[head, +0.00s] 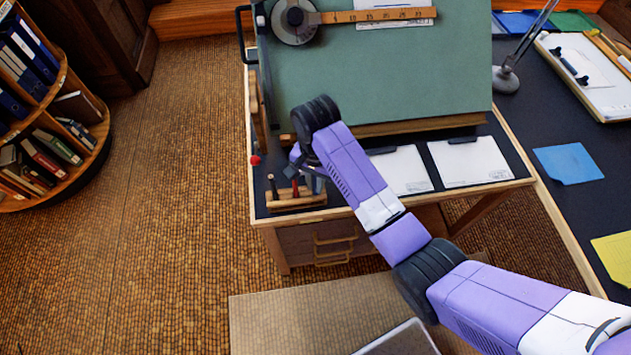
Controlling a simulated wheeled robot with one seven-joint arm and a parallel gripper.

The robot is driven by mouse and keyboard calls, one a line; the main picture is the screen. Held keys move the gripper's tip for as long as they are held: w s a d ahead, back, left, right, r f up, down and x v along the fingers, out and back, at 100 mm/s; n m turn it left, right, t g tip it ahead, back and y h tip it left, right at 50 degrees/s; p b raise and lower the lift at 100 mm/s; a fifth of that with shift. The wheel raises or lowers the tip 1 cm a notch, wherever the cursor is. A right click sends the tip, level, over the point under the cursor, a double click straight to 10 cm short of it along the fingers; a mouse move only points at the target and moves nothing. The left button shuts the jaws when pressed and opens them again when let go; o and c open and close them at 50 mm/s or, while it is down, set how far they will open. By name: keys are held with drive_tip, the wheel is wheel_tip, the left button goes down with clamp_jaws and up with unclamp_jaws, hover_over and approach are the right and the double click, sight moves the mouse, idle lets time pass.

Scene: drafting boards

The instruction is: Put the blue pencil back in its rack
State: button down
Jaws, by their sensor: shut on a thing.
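A small wooden rack (297,204) stands at the front left of the drafting desk. A dark pencil (273,186) stands upright in its left part, and a red pencil (295,188) stands near its middle. My gripper (314,184) points down just over the rack's right part, close behind the red pencil. It is shut on a thin thing, which I take as the blue pencil. My wrist covers most of it, so its tip and whether it touches the rack cannot be told.
A tilted green drawing board (385,75) rises behind the rack. A red knob (255,160) sits at the desk's left edge. Two clipboards (470,162) with white paper lie to the right. A dark side table (548,200) stands further right.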

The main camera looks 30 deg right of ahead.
drive_tip(key=shift+f, duration=0.45)
drive_tip(key=c, duration=1.4)
unclamp_jaws()
drive_tip(key=shift+o, duration=0.2)
wheel_tip(320, 180, up, 8)
drive_tip(key=shift+f, duration=0.1)
